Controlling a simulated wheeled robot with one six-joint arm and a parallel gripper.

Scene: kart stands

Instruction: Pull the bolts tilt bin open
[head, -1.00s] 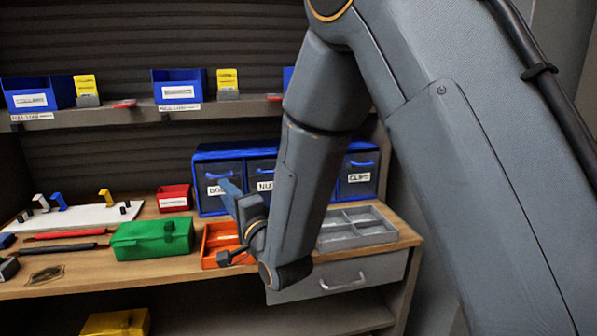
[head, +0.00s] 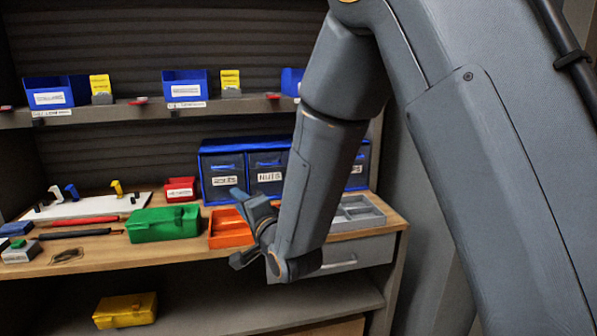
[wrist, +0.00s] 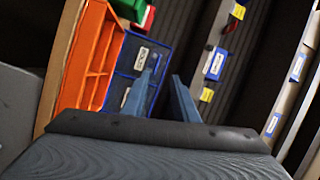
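The bolts tilt bin (head: 222,166) is the left one in a blue-framed row on the bench, with a dark front and a white BOLTS label. It looks shut, its front level with the nuts bin (head: 268,164) beside it. My gripper (head: 248,198) is in front of and below the bolts bin, apart from it, with nothing held. In the wrist view my gripper (wrist: 160,82) has two blue fingers spread apart. The bin row appears tilted there, left of and behind the fingers, and the bolts label (wrist: 142,58) seems to be the upper one.
An orange tray (head: 228,240) lies below the gripper, with a green box (head: 163,223) to its left. A red box (head: 180,184) stands left of the bins. A grey divided tray (head: 372,218) is at right. A shelf (head: 135,108) with blue bins runs above.

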